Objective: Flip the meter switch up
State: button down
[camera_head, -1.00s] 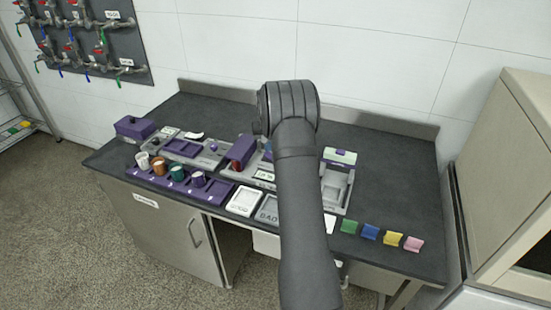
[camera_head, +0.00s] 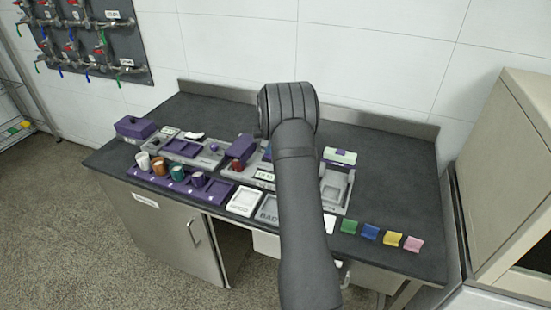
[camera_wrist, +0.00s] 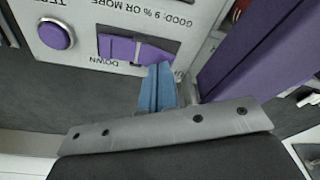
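The meter switch (camera_wrist: 137,49) is a purple rocker in a dark slot on a grey panel, seen upside down in the wrist view. The word DOWN is printed beside the slot. My gripper (camera_wrist: 157,72) shows as blue fingers lying side by side with only a seam between them, and nothing is visible in them. The tips are at the edge of the slot, near the switch's right end; I cannot tell whether they touch it. In the head view my arm hides the gripper and the switch.
A round purple button (camera_wrist: 55,35) sits left of the switch. A tall purple block (camera_wrist: 255,45) stands close to the right of the fingers. The bench's right rear is clear.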

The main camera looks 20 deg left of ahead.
jog(key=shift+f, duration=0.6)
jog(key=shift+r, duration=3.6)
jog(key=shift+f, duration=0.15)
jog(key=shift+f, duration=3.35)
jog(key=shift+r, duration=0.1)
notch_tip(320, 180, up, 9)
